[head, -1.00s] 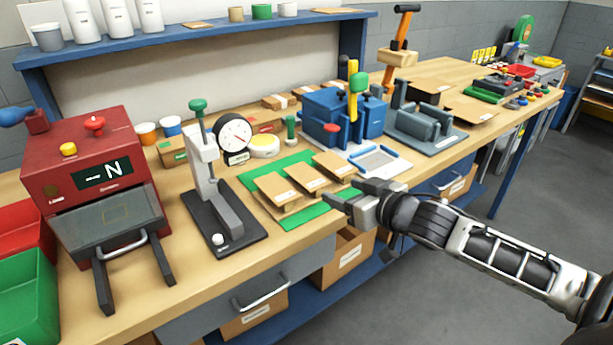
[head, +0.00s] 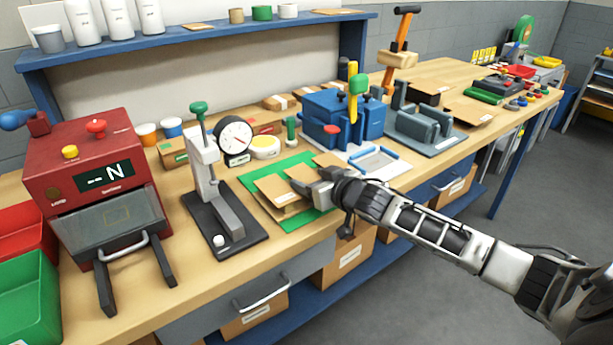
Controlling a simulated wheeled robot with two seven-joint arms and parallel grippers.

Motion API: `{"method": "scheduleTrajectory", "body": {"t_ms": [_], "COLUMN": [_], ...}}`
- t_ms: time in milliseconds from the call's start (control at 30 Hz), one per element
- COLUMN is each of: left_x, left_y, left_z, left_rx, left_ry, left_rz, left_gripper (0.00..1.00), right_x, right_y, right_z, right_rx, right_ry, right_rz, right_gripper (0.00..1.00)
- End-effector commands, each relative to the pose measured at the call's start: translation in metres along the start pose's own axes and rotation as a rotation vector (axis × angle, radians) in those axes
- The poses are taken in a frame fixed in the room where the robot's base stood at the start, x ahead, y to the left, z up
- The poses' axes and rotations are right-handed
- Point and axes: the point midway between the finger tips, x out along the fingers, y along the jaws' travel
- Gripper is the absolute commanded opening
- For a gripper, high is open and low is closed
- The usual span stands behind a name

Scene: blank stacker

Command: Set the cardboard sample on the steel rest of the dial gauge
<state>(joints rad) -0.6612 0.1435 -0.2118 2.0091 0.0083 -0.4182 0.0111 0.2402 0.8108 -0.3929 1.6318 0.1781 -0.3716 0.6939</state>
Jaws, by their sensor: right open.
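Several brown cardboard samples lie on a green mat (head: 312,217) in the middle of the bench. The leftmost cardboard sample (head: 276,189) shows almost whole; the others are partly hidden by my right gripper. My right gripper (head: 308,186) is open over the right part of the mat, at the samples; I cannot tell whether it touches one. The dial gauge (head: 234,137) stands left of the mat, with a white column, a green knob and a dark base. Its steel rest (head: 228,219) is a grey block on that base, with no sample on it. My left gripper is not in view.
A red machine (head: 92,180) with a display stands left of the gauge, beside red and green bins (head: 28,285). A blue press (head: 338,118) and a grey fixture (head: 422,128) stand behind my right arm. A blue shelf (head: 200,38) runs along the back. Bare bench lies along the front edge.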

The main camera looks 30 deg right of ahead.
Motion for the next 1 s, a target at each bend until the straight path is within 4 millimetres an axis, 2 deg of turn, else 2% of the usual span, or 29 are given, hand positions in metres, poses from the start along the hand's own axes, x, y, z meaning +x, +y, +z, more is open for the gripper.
{"method": "scheduleTrajectory", "body": {"t_ms": [267,367,767,1000], "left_x": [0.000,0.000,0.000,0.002], "left_y": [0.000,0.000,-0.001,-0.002], "left_z": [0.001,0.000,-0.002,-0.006], "left_rx": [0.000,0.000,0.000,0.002], "left_ry": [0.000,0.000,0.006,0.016], "left_rz": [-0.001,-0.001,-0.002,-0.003], "left_gripper": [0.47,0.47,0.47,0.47], "right_x": [0.004,0.003,0.003,-0.002], "right_y": [-0.001,-0.001,0.000,0.000], "right_z": [0.000,0.000,-0.001,-0.018], "right_rx": [-0.001,-0.001,-0.001,-0.003], "right_ry": [0.000,0.000,0.000,0.003], "right_rz": [-0.001,-0.001,-0.001,-0.001], "right_gripper": [0.60,0.33,0.29,0.29]}}
